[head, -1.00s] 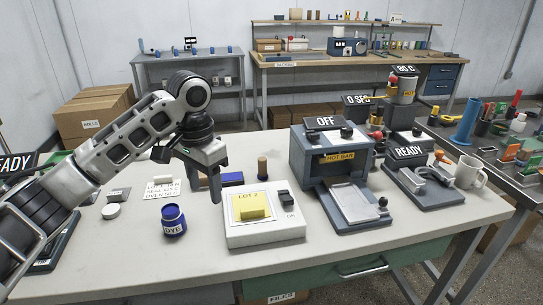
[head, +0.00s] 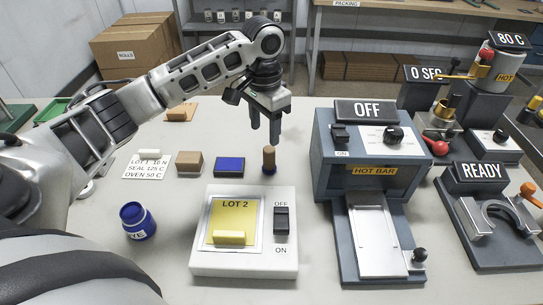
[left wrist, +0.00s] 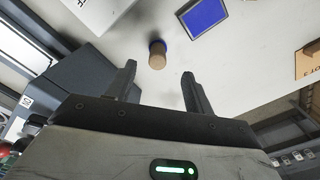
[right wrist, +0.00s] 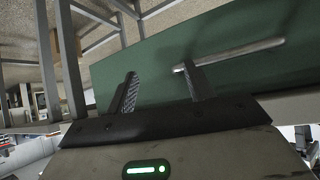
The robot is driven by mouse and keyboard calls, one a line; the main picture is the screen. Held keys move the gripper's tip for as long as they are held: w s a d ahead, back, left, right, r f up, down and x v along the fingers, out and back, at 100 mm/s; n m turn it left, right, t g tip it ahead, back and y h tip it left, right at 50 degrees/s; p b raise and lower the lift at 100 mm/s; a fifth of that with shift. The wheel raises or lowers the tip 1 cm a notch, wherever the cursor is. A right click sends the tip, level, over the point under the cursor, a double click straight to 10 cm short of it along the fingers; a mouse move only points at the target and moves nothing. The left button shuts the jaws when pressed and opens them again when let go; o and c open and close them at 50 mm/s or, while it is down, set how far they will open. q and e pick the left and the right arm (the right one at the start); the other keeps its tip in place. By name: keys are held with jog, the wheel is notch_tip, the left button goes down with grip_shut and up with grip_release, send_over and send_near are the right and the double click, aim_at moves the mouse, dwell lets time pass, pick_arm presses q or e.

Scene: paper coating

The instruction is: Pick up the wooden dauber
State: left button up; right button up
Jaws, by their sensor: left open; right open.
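The wooden dauber (head: 269,159) is a small upright brown cylinder on the table, right of the blue ink pad (head: 230,166). In the left wrist view the dauber (left wrist: 157,55) shows a blue end and stands beyond the fingertips, roughly between them. My left gripper (head: 265,138) is open and empty, pointing down just above and behind the dauber, apart from it. My right gripper (right wrist: 162,85) is open and empty in the right wrist view, facing the green drawer front (right wrist: 150,65); it is outside the head view.
The white LOT 2 device (head: 245,273) stands in front of the dauber. The hot bar machine (head: 375,185) is close on the right.

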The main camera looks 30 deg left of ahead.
aim_at(269, 149)
pick_arm(q)
notch_tip(269, 149, down, 5)
jog(key=shift+w+r, duration=0.1)
jog(key=shift+r, duration=0.05)
jog(key=shift+w+d+f+p, duration=0.1)
jog(key=shift+w+f+p, duration=0.05)
jog(key=shift+f, duration=0.7)
jog(key=shift+w+d+f+p, duration=0.1)
jog(key=shift+f+p, duration=0.05)
jog(key=shift+f, duration=0.75)
jog(key=shift+w+d+f+p, duration=0.1)
jog(key=shift+w+f+p, duration=0.05)
jog(key=shift+f, duration=0.7)
jog(key=c, duration=1.1)
